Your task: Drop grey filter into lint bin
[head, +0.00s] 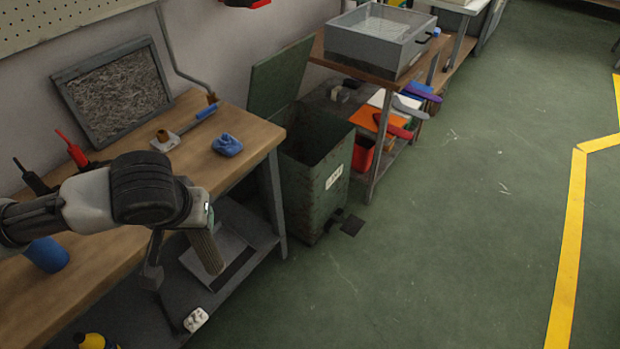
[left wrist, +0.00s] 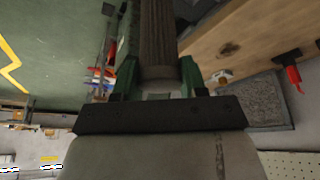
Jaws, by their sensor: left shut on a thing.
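The grey filter (head: 206,252) is a ribbed cylinder, hanging below my left wrist off the front edge of the workbench. My left gripper (left wrist: 158,78) is shut on it; in the left wrist view the filter (left wrist: 158,35) sits between the two green fingers. In the head view my wrist hides the filter's top and most of the fingers. The lint bin (head: 325,192) is a dark green, box-shaped bin with a white label, standing on the floor right of the bench. Its lid (head: 280,75) stands open against the wall. The filter is left of the bin, apart from it. My right gripper is not in view.
The wooden workbench (head: 245,135) holds a blue lump (head: 227,145), a framed grey panel (head: 115,95), red and black tools and a blue cup (head: 46,254). A second bench with a grey box (head: 375,45) stands beyond the bin. Green floor at right is clear.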

